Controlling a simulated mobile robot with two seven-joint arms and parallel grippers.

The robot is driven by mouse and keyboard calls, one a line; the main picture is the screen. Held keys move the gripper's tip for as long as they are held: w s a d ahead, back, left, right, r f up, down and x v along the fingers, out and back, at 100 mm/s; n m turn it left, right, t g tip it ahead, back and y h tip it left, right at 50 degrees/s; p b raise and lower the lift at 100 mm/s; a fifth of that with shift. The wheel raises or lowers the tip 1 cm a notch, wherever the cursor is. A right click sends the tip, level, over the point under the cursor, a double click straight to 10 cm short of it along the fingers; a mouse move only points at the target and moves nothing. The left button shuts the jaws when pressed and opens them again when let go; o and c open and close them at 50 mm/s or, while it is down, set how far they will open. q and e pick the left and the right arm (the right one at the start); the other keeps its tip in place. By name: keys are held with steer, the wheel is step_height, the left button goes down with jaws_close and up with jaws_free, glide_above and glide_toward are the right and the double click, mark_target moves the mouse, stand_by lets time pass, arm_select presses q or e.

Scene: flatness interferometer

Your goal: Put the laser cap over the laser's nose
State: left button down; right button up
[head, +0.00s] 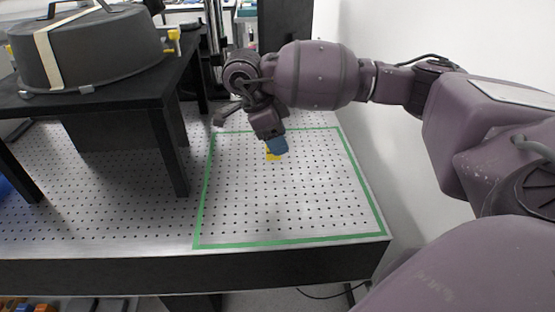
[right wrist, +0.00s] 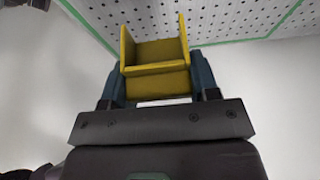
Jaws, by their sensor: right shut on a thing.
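A yellow piece, which looks like the laser cap (head: 271,155), shows just below my right gripper (head: 277,147) in the head view. In the right wrist view the yellow cap (right wrist: 156,52) is an open, box-like shape with upright side walls. My right gripper (right wrist: 158,88) is shut on it, with a blue finger on each side. The cap is over the perforated table top, inside the green outline; its exact height is hard to tell. I cannot make out the laser or its nose in either view. My left gripper is not in view.
The perforated table (head: 300,205) is bare inside the green tape outline (head: 204,190). At left a black raised stand (head: 130,92) carries a large dark round cover (head: 95,48) with a pale strap. A white wall (head: 375,140) rises close along the right side.

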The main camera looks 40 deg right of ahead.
step_height(320, 180, up, 8)
steer(key=shift+f+p, duration=0.25)
steer(key=shift+p, duration=0.2)
steer(key=s+a+f+n+t+y, duration=0.1)
steer(key=a+f+n+t, duration=0.1)
steer(key=f+n, duration=0.3)
steer(key=s+a+f+n+t+y, duration=0.1)
steer(key=a+f+n, duration=0.3)
steer(key=n, duration=0.6)
steer(key=s+a+f+n+t+y, duration=0.1)
steer(key=a+f+n+t, duration=0.2)
steer(key=a+f+n, duration=0.2)
steer(key=shift+a+f+n+t+y, duration=0.1)
steer(key=shift+f+n+t+y, duration=0.1)
steer(key=shift+n, duration=0.7)
steer(key=shift+a+f+n+t+y, duration=0.1)
steer(key=shift+f+n+t, duration=0.1)
steer(key=shift+n, duration=0.7)
steer(key=shift+a+n, duration=0.15)
steer(key=shift+n, duration=0.25)
